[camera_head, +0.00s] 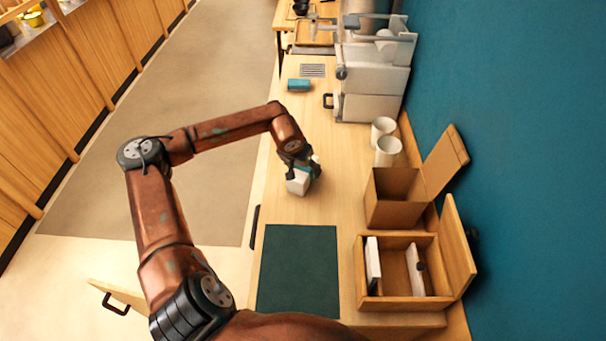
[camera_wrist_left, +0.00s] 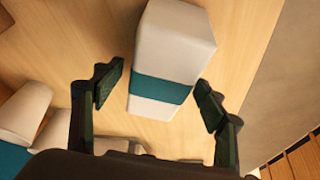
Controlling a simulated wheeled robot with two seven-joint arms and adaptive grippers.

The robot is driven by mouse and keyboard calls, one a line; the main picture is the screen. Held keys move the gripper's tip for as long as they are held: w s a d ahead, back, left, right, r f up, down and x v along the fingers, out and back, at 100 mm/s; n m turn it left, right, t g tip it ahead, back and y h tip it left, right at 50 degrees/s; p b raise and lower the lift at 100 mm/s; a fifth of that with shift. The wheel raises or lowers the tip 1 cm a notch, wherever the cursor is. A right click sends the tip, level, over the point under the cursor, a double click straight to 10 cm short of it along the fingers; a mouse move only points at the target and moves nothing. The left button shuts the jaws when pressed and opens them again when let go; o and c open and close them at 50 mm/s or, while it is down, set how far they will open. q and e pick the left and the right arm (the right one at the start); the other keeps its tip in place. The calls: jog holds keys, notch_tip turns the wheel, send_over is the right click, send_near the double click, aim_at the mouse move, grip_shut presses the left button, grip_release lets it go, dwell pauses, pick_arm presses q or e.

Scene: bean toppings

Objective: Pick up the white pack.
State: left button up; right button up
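The white pack (camera_head: 299,184) with a teal band stands on the wooden counter in the head view. My left gripper (camera_head: 303,168) is right at it and hides part of it. In the left wrist view the white pack (camera_wrist_left: 172,55) lies between the two dark fingers of the left gripper (camera_wrist_left: 152,95). The fingers are spread, with a gap visible on each side of the pack near its teal band. My right gripper does not show in either view.
A dark green mat (camera_head: 300,270) lies nearer on the counter. An open cardboard box (camera_head: 392,212) and a wooden box (camera_head: 400,303) with white items stand at the right. White cups (camera_head: 388,151) and a teal pack (camera_head: 299,85) are farther back.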

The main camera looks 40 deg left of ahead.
pick_arm(q)
jog(key=c, duration=1.3)
